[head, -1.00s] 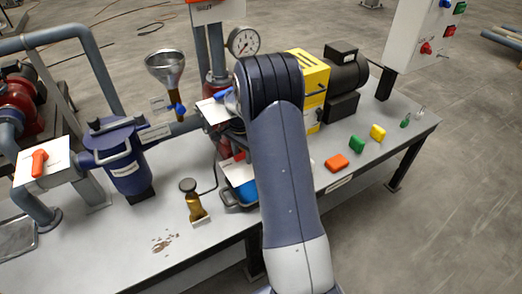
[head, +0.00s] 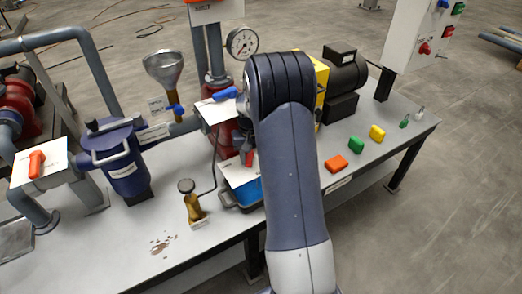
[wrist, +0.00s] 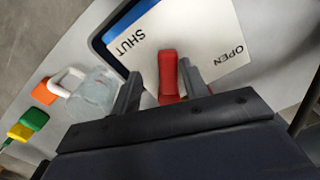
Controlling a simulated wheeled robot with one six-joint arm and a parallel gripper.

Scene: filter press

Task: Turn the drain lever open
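The drain lever (wrist: 168,74) is a red handle in front of a white card (wrist: 212,40) marked SHUT at left and OPEN at right. In the wrist view it points up the picture, between the two words. My gripper (wrist: 160,78) is open, with one finger on each side of the lever. The right finger is close to it, and a wider gap shows at the left finger. I cannot tell whether either touches. In the head view the red lever (head: 249,157) and its card (head: 236,171) show just left of my arm; my gripper is hidden there.
A blue tray (head: 229,198) stands under the card. A blue-handled lever (head: 224,94) and a pressure gauge (head: 242,42) are above. A brass-coloured fitting (head: 193,205) stands left of the tray.

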